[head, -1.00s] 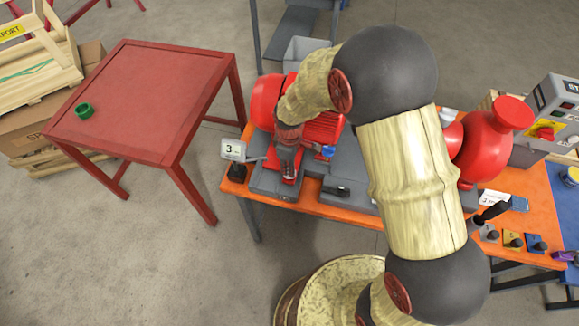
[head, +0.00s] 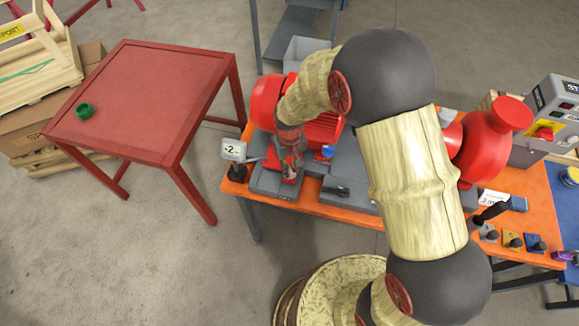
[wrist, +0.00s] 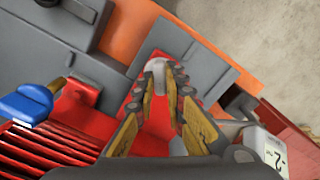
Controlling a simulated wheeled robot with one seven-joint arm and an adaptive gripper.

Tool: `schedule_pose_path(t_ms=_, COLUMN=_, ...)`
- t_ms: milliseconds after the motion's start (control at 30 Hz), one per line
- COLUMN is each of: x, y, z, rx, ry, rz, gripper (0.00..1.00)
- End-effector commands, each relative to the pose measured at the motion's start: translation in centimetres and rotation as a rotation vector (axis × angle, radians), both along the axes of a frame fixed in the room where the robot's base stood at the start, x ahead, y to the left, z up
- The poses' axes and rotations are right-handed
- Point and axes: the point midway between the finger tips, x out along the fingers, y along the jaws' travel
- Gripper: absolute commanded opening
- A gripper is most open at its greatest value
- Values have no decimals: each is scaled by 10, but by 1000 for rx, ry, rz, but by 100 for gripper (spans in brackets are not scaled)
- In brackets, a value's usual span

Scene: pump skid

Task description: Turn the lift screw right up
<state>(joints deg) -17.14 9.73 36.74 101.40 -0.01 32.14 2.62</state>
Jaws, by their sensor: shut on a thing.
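My gripper (head: 289,176) points down at the near left foot of the red motor (head: 320,128). In the wrist view its two fingers (wrist: 162,78) are shut on a small grey piece, which looks like the lift screw (wrist: 158,57), above a red foot. The fingers hide most of the screw, so its height cannot be told. A small display (head: 234,150) stands left of the gripper and reads -2. It also shows in the wrist view (wrist: 265,150).
The orange bench (head: 335,208) carries the skid, with a red pump (head: 490,142) to the right. A blue knob (head: 327,152) sits close to the right of my gripper. A red table (head: 145,100) with a green ring (head: 84,110) stands left, apart from the bench.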

Motion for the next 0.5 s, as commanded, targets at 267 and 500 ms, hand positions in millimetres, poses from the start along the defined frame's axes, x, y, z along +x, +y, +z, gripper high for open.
schedule_pose_path(t_ms=267, x=0, y=0, z=0, rx=0, ry=-1, rz=-261, gripper=0)
schedule_pose_path(t_ms=500, x=0, y=0, z=0, rx=0, ry=-1, rz=-488, gripper=0)
